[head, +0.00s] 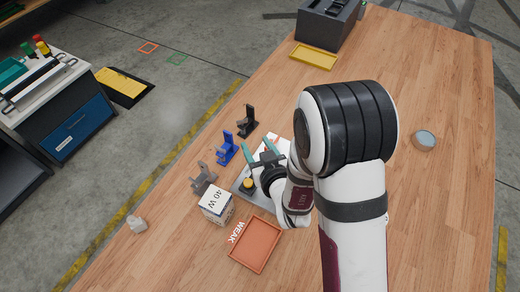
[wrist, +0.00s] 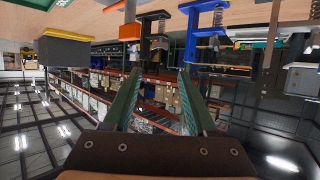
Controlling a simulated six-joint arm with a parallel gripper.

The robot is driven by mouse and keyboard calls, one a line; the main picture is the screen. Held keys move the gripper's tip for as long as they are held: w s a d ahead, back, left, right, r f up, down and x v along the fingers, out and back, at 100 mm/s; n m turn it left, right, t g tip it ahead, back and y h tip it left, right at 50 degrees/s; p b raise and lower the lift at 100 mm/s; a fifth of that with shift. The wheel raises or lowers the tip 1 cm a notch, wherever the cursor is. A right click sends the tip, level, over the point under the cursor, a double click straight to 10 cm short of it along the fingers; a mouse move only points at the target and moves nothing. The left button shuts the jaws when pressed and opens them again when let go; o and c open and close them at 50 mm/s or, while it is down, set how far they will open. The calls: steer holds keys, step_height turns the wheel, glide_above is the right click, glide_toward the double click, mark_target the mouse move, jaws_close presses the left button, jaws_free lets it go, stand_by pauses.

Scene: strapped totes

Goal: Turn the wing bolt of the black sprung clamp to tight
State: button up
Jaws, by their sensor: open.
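The black sprung clamp (head: 246,122) stands upright on the wooden table, farthest back in a row of three clamps. It also shows in the wrist view (wrist: 144,40), near the top, where the picture looks upside down. Its wing bolt is too small to make out clearly. The blue clamp (head: 226,149) and the grey clamp (head: 203,179) stand nearer in the row. My gripper (head: 258,142) is to the right of the clamps, its green fingers apart and empty, pointing toward the back. The fingers (wrist: 158,82) touch no clamp that I can see.
A grey plate (head: 240,188) with a yellow-topped knob lies under my gripper. A white box (head: 215,203) marked 40 W and an orange tray (head: 256,243) are in front. A yellow tray (head: 313,56) and dark bin (head: 328,24) are at the back. The right side holds a round tin (head: 426,140).

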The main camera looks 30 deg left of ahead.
steer(key=shift+v, duration=1.4)
steer(key=shift+o, duration=0.8)
steer(key=shift+w, duration=0.1)
steer(key=shift+o, duration=0.6)
steer(key=shift+h, duration=0.7)
steer(key=w, duration=0.1)
steer(key=w+a, duration=0.2)
steer(key=w, duration=0.1)
steer(key=shift+a+f, duration=0.15)
steer(key=shift+f, duration=0.2)
steer(key=g+h, duration=0.5)
steer(key=g, duration=0.1)
glide_toward(242, 120)
steer(key=x, duration=0.8)
steer(key=shift+f, duration=0.1)
jaws_close()
